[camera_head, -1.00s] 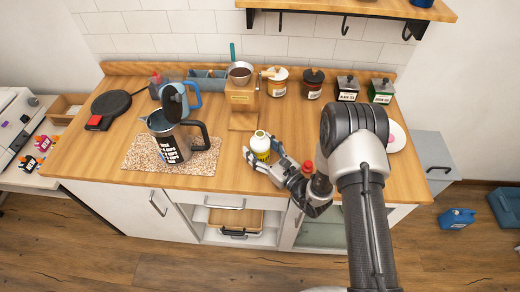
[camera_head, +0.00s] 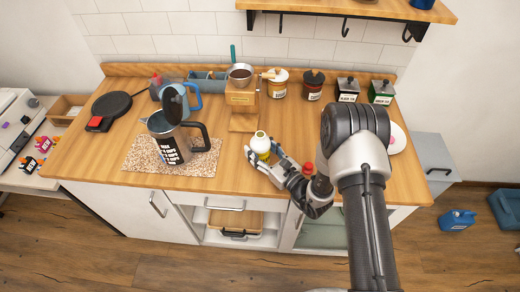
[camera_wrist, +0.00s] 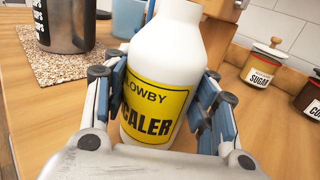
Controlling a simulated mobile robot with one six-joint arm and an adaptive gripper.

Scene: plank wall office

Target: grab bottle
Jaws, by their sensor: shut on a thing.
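A white bottle (camera_wrist: 164,60) with a yellow label that reads in part "CALER" stands upright between the fingers in the wrist view. In the head view the bottle (camera_head: 261,143) is on the wooden counter, right of the speckled mat. My gripper (camera_head: 263,158) reaches it from the front right. In the wrist view my gripper (camera_wrist: 160,110) has blue-padded fingers on both sides of the bottle, shut on it around the label.
A steel pitcher (camera_head: 171,143) stands on the speckled mat (camera_head: 203,163) to the left. A wooden coffee grinder (camera_head: 242,97) is behind the bottle. Several jars, such as the sugar jar (camera_head: 276,84), line the back right. A red-capped item (camera_head: 308,168) is close to my wrist.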

